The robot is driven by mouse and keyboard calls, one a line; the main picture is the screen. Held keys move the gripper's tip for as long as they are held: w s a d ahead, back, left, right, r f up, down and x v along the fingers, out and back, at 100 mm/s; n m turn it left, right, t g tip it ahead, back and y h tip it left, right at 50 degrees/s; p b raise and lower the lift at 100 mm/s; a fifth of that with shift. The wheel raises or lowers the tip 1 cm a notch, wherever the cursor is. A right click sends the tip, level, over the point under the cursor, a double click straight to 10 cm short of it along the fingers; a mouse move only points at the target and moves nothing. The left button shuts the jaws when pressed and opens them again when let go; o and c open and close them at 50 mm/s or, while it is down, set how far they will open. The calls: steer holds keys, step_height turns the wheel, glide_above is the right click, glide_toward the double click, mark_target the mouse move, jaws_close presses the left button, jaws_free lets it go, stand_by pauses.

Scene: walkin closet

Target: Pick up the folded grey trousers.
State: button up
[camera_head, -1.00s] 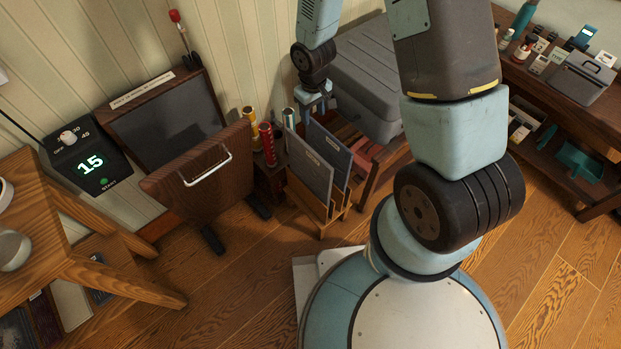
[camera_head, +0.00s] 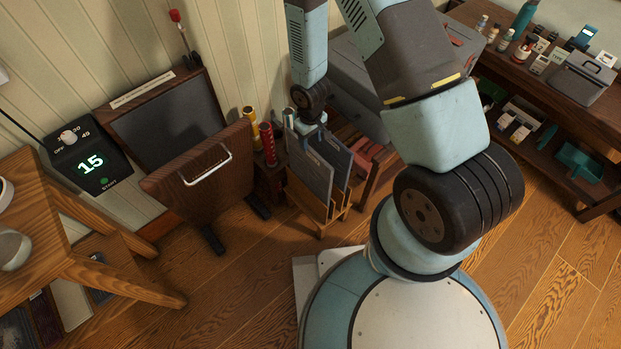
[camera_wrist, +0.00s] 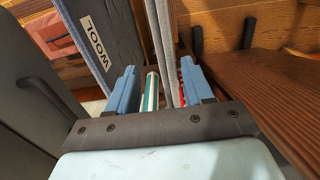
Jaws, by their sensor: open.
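Two folded grey-blue garments stand upright in a small wooden rack (camera_head: 327,218). In the head view the nearer, greyer one, which I take as the folded grey trousers (camera_head: 311,172), stands left of a bluer one (camera_head: 338,150). In the wrist view the grey trousers (camera_wrist: 161,28) show edge-on as a thin layered slab between my open fingers (camera_wrist: 159,68). The bluer garment, labelled WOOL (camera_wrist: 100,50), stands left of the fingers. In the head view my gripper (camera_head: 308,127) is at the garments' top edges. Whether a finger touches the trousers I cannot tell.
A green-white tube (camera_wrist: 151,95) and red tubes (camera_head: 267,145) stand close behind the rack. A brown panel with a silver handle (camera_head: 206,166) leans open at left. A grey case (camera_head: 365,90) sits on a bench at right.

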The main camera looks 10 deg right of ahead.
mark_target(309, 146)
steer(key=shift+s+a+f, duration=0.1)
steer(key=shift+s+f, duration=0.05)
steer(key=shift+f, duration=0.9)
steer(key=shift+s+a+f, duration=0.1)
steer(key=shift+s+f, duration=0.05)
steer(key=shift+f, duration=1.7)
jaws_close()
